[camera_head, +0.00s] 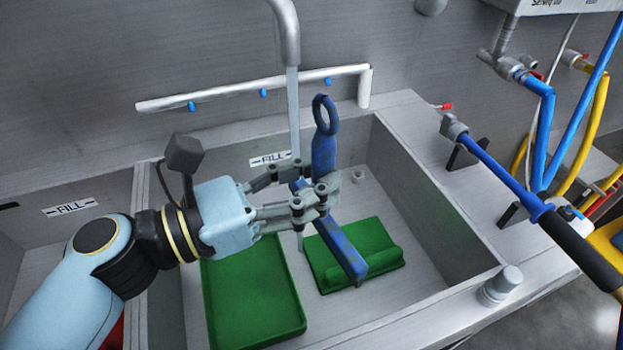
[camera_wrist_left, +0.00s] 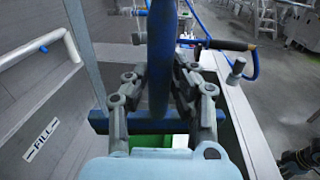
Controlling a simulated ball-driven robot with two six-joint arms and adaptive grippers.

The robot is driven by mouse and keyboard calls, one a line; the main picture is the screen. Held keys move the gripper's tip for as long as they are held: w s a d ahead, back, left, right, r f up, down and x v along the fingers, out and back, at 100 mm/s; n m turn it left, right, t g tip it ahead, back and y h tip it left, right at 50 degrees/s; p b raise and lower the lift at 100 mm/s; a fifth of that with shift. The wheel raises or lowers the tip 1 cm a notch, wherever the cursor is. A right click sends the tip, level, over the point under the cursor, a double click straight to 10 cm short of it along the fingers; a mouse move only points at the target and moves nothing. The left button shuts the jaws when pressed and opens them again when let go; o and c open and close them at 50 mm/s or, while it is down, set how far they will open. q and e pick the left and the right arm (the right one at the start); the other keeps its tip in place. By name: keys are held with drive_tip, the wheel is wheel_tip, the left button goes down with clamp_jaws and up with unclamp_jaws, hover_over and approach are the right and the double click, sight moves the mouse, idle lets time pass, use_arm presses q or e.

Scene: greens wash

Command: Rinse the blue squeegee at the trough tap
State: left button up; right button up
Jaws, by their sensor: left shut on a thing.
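The blue squeegee (camera_head: 323,154) is in my left gripper (camera_head: 318,190), which is shut on its handle above the trough (camera_head: 428,222). In the head view its ring end points up and its long blue bar slants down to the right. The left wrist view shows the handle (camera_wrist_left: 160,60) upright between the fingers and the bar (camera_wrist_left: 150,124) crosswise below. The trough tap (camera_head: 288,32) hangs above. A thin pale column, seemingly running water (camera_head: 293,110), drops from it and passes close to the squeegee; I cannot tell whether they touch.
A green tray (camera_head: 250,300) and a green ridged piece (camera_head: 358,250) lie in the trough. A white pipe with blue nozzles (camera_head: 245,90) runs along the back wall. A blue spray lance (camera_head: 500,172) rests on the right ledge, with a grey knob (camera_head: 502,283) nearer the front.

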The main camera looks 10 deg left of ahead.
use_arm(q)
drive_tip(key=shift+d, duration=0.15)
drive_tip(key=shift+w+d+p, duration=0.15)
drive_tip(key=shift+d+p, duration=0.15)
drive_tip(key=shift+d, duration=0.15)
drive_tip(key=shift+a, duration=0.15)
drive_tip(key=shift+a, duration=0.5)
drive_tip(key=shift+d, duration=0.15)
drive_tip(key=shift+d+p, duration=0.3)
drive_tip(key=shift+d, duration=0.2)
